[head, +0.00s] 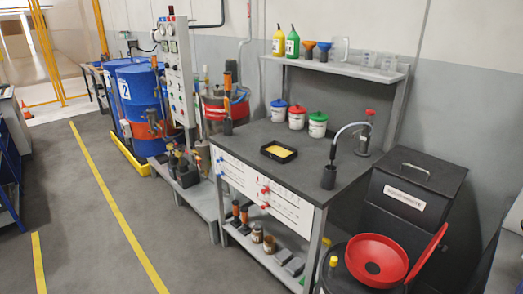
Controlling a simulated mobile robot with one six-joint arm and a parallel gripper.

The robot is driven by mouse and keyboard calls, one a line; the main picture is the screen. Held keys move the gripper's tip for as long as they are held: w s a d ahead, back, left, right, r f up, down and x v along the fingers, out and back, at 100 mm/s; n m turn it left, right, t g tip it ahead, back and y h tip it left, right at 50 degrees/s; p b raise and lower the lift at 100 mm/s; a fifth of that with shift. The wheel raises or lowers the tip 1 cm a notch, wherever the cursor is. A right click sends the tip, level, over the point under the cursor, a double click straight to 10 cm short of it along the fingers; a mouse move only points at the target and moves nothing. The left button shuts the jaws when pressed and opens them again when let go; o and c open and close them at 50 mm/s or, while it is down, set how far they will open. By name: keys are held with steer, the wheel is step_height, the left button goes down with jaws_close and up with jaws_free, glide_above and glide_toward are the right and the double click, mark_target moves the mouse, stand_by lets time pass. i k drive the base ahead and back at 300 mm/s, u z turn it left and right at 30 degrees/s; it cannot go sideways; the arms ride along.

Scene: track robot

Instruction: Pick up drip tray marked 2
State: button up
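A small black tray with a yellow inside (270,155) lies flat on the dark top of the workbench (240,150). I cannot read a number on it, so I cannot tell whether it is the drip tray marked 2. A blue drum (138,98) at the back left carries a white label with a 2. A yellow spill tray (127,150) lies on the floor under the drums. My gripper does not show in this view.
Blue-, red- and green-lidded white tubs (297,118) stand behind the small tray. A curved spout over a dark cup (328,178) stands to its right. A red funnel (378,258) and a dark bin (412,195) are at right. The grey floor at left is open.

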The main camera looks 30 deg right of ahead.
mark_target(282, 153)
steer(key=u, duration=0.45)
steer(key=i, duration=0.9)
steer(key=u, duration=0.3)
